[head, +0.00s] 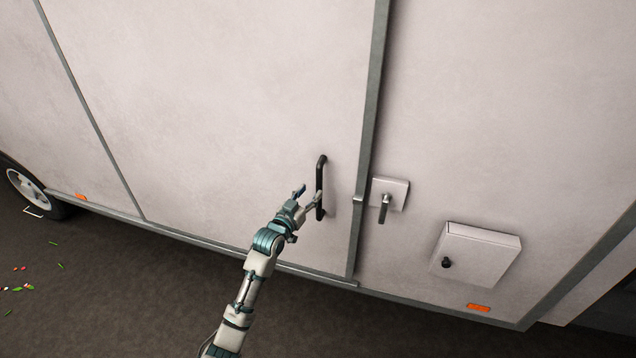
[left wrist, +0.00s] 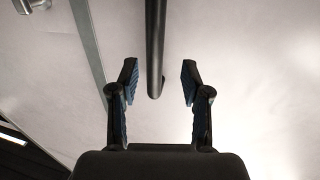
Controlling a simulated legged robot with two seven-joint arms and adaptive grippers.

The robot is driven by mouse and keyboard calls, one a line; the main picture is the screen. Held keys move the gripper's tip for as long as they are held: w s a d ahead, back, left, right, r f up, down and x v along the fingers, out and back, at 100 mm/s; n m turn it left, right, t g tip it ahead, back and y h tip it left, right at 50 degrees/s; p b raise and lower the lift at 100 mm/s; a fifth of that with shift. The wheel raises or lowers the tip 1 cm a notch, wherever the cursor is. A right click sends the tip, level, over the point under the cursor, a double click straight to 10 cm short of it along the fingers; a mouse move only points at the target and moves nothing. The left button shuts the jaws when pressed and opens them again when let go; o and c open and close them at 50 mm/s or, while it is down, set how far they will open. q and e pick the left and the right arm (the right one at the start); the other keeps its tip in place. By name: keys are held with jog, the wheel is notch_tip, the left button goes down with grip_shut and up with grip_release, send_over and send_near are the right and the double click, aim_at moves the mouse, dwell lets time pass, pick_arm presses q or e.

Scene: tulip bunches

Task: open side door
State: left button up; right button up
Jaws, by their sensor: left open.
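The side door (head: 220,110) is a large pale panel on the vehicle's wall, and it looks shut against the grey trim on its right. A black vertical bar handle (head: 321,172) stands out near its right edge. My left gripper (head: 309,194) is open at the lower part of this handle. In the left wrist view the handle (left wrist: 155,45) comes down between the two blue-padded fingers of the gripper (left wrist: 159,80), with a gap on each side. I cannot tell how deep the bar sits between the fingers. My right gripper is not in view.
Right of the grey trim (head: 370,130) are a latch with a dark lever (head: 384,208) and a white box with a black knob (head: 480,252). A wheel (head: 27,188) is at far left.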

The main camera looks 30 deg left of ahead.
aim_at(317, 186)
pick_arm(q)
jog(key=w, duration=0.4)
jog(key=shift+w+d+r, duration=0.1)
jog(key=shift+w+d, duration=0.05)
jog(key=shift+w, duration=0.2)
jog(key=shift+w+d, duration=0.3)
jog(key=shift+w, duration=0.25)
jog(key=shift+a, duration=0.3)
grip_shut()
